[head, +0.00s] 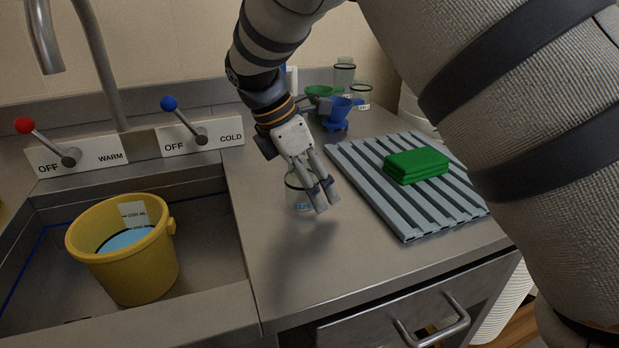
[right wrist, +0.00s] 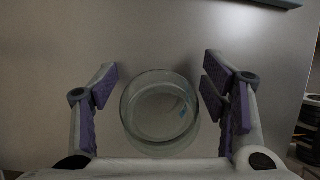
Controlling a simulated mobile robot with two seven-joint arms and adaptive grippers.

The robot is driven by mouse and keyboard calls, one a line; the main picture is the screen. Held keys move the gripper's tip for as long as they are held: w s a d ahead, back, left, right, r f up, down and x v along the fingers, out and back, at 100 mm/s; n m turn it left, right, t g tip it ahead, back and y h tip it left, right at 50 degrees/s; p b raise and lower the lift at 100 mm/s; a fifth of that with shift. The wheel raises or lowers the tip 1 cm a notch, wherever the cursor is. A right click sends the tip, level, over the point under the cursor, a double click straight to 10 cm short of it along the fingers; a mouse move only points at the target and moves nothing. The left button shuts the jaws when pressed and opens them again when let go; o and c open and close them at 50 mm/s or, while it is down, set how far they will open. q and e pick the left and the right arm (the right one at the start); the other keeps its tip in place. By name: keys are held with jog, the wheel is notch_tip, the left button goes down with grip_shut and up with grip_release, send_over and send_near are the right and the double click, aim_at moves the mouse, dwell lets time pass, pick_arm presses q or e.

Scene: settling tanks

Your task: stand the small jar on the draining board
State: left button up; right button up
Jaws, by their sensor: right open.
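The small glass jar (head: 298,192) is clear and stands upright on the steel counter, left of the draining board. In the right wrist view the jar (right wrist: 160,107) is seen from above, between the two fingers. My right gripper (head: 327,200) is open above and around the jar; in the right wrist view its fingers (right wrist: 161,88) are apart, with gaps on both sides of the glass. The fingers partly hide the jar in the head view. The draining board (head: 414,222) is ridged and grey-blue, with a folded green cloth on it. My left gripper is not in view.
The green cloth (head: 416,165) covers the board's middle right; its left and front ridges are bare. Blue and green funnels (head: 337,112) and glass jars (head: 344,76) stand behind. A yellow bucket (head: 122,270) sits in the sink at left. A drawer handle (head: 432,323) projects in front.

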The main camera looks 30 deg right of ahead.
aim_at(287, 176)
jog(key=v, duration=1.1)
jog(key=shift+w+a+b, duration=0.1)
jog(key=shift+b, duration=0.3)
jog(key=shift+a+r, duration=0.15)
jog(key=shift+r, duration=0.45)
